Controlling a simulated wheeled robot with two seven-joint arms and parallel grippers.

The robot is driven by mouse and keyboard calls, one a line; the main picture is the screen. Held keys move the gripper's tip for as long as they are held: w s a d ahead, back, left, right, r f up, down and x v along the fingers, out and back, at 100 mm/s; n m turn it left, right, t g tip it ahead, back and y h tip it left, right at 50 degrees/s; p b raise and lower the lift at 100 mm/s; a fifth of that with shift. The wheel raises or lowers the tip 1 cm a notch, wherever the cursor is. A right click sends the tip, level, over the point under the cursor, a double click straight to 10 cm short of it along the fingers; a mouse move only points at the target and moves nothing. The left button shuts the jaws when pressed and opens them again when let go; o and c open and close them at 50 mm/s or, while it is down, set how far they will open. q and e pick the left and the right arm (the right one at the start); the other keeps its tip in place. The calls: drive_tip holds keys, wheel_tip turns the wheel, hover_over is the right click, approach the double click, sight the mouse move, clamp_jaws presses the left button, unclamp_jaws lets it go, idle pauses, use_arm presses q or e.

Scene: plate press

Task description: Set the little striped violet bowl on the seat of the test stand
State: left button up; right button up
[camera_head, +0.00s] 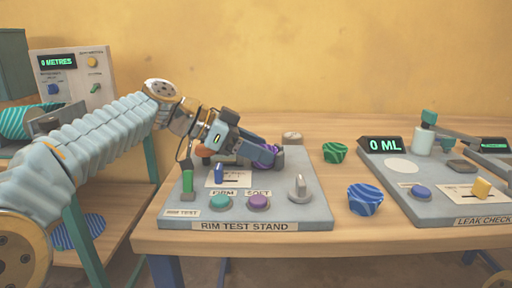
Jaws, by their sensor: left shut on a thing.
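The little striped violet bowl (267,155) is at the tips of my left gripper (262,153), which is shut on it. The gripper reaches in from the left over the back of the grey rim test stand (317,217). The bowl is partly covered by the fingers and is above the stand's back right part. I cannot tell whether it touches the stand. The stand's seat is not clearly visible behind my gripper. My right gripper is not in view.
A green striped bowl (335,152) and a larger blue striped bowl (365,199) stand on the table right of the stand. The leak check station (440,212) is further right. The stand's front has a green button (221,202), purple button (259,201) and grey knob (299,188).

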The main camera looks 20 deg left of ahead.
use_arm(q)
drive_tip(key=o, duration=0.9)
drive_tip(key=p+v, duration=0.1)
drive_tip(key=v, duration=1.3)
drive_tip(key=shift+f, duration=0.1)
